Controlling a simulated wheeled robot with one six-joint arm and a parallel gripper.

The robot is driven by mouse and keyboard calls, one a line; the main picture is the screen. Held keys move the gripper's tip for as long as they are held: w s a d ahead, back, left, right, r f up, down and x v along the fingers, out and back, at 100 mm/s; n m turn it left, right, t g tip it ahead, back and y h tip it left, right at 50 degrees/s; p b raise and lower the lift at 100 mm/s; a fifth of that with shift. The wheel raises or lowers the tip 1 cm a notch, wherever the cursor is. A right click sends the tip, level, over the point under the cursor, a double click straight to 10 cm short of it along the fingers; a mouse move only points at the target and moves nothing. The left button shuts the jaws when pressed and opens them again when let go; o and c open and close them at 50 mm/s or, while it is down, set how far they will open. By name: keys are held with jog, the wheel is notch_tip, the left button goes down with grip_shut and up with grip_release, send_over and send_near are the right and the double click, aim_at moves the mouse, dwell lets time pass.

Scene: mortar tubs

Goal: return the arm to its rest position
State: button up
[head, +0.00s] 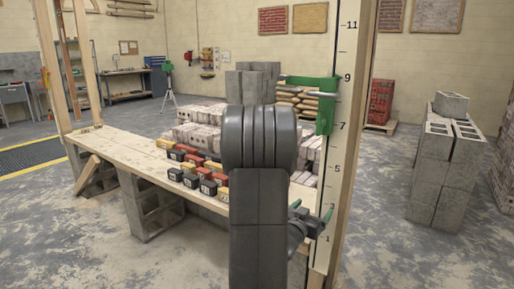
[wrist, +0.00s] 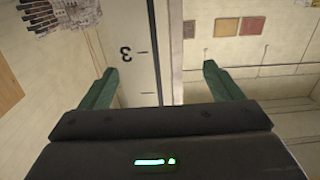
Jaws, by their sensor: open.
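My arm (head: 258,180) rises dark grey through the middle of the head view and hides part of the bench behind it. My gripper (head: 311,211) shows at its lower right, in front of the lower part of a white numbered board (head: 341,120). In the wrist view, the two green fingers of my gripper (wrist: 160,82) stand wide apart with nothing held between them. The board (wrist: 127,75) with its upside-down 3 shows beyond and between the fingers; I cannot tell how far off it is.
A green clamp (head: 325,108) sits high on the board's post. Concrete blocks (head: 440,170) stand at the right. Floor is clear between them and the post.

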jog(key=v, duration=0.4)
jog(key=shift+s+r, duration=0.1)
jog(key=shift+r, duration=0.2)
jog(key=shift+f, duration=0.1)
